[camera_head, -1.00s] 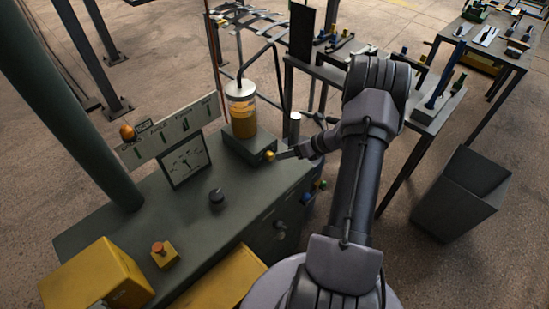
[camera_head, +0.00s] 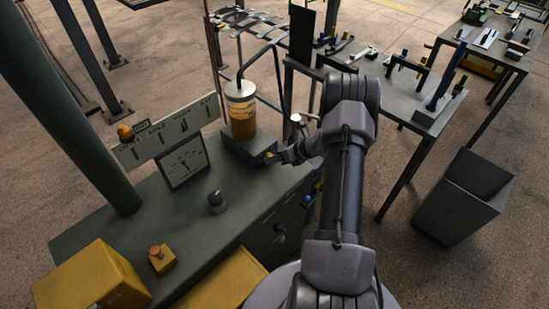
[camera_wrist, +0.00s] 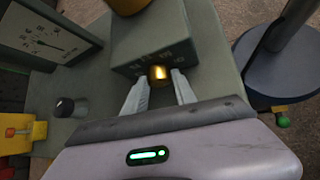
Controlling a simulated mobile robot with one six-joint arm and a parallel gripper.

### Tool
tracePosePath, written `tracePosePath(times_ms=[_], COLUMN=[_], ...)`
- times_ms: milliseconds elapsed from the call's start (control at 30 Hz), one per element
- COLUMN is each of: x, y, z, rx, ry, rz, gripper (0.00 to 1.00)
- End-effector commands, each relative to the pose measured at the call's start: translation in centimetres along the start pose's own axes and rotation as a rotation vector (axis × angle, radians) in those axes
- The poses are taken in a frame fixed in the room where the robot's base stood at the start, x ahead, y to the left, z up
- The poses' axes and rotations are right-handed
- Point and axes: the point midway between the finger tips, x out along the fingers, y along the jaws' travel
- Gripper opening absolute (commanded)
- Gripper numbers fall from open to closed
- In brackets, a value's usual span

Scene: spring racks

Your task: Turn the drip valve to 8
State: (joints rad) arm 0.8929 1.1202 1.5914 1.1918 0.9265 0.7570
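The drip valve is a small brass knob (camera_wrist: 158,74) on the front face of a dark green block (camera_head: 240,146). A glass jar of amber oil (camera_head: 241,115) stands on this block. Small marks show on the block above the knob, too blurred to read. My gripper (camera_wrist: 160,76) faces the knob, with one pale finger on each side of it. Its fingers look open, with narrow gaps beside the knob. In the head view, my wrist partly hides the fingers and the knob.
A dial gauge (camera_head: 186,163) and a labelled panel (camera_head: 168,136) stand left of the block. A black knob (camera_head: 216,201) and a yellow box with a red button (camera_head: 162,258) sit on the bench top (camera_head: 150,205). A grey bin (camera_head: 462,197) stands on the floor at right.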

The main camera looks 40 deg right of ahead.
Motion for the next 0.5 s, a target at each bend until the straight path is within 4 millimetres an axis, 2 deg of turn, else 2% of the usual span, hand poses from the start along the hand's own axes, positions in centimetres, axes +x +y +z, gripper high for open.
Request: tracePosePath(times_ms=[300, 500], x=[0.18, -0.02], y=[0.14, 0.19], z=[-0.10, 0.03], rx=[-0.095, -0.098], ry=[0.003, 0.004], rz=[-0.095, -0.099], gripper=[0.00, 0.00])
